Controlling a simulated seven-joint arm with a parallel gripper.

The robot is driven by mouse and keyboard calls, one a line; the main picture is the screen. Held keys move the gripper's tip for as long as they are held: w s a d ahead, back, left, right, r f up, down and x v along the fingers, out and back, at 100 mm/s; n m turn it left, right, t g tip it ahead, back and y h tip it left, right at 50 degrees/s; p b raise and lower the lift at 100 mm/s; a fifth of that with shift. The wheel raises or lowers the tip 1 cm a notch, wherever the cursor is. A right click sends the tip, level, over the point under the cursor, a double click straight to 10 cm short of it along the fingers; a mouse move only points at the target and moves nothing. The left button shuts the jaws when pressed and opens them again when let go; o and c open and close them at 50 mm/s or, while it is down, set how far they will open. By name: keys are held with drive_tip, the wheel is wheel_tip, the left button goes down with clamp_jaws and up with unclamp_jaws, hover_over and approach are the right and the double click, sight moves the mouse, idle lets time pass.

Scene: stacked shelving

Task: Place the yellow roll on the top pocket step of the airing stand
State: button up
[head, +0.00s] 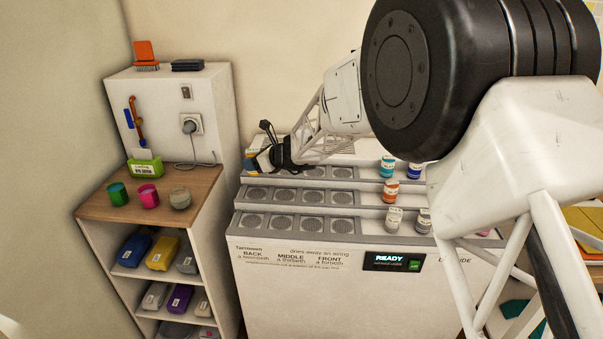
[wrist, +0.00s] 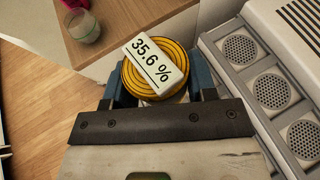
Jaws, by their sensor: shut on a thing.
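The yellow roll (wrist: 128,84) is round with ridged sides and has a white label reading "35.6 %" on top. My gripper (wrist: 155,85) is shut on it, with a blue finger at either side. In the head view my gripper (head: 262,160) is at the back left end of the airing stand (head: 300,290); the roll is mostly hidden there. The stand has three steps with round grille pockets, and the top pocket step (head: 314,172) is at the back, partly behind my arm. In the wrist view the stand's pockets (wrist: 272,91) lie right of the roll, apart from it.
Labelled jars (head: 388,166) stand at the right of the steps. The pockets on the left of the lower steps look empty.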

drive_tip(key=w+d+f+n+g, duration=0.1)
drive_tip(key=d+f, duration=0.1)
drive_tip(key=d, duration=0.4)
drive_tip(key=w+d+f+n+g+y, duration=0.1)
drive_tip(key=w+d+f, duration=0.1)
drive_tip(key=d, duration=0.5)
drive_tip(key=shift+f+g, duration=0.4)
drive_tip(key=shift+f, duration=0.15)
drive_tip(key=shift+w+a+f, duration=0.25)
drive_tip(key=shift+w+a, duration=0.55)
drive_tip(key=shift+w, duration=1.7)
drive_tip(key=shift+w+a+f, duration=0.25)
drive_tip(key=shift+w+a, duration=0.6)
drive_tip(key=shift+w, duration=1.7)
drive_tip(key=shift+w+a+f, duration=0.25)
drive_tip(key=shift+w+a, duration=0.55)
drive_tip(key=shift+w, duration=1.7)
drive_tip(key=shift+f, duration=0.15)
drive_tip(key=shift+f, duration=1.6)
drive_tip(key=shift+f, duration=0.15)
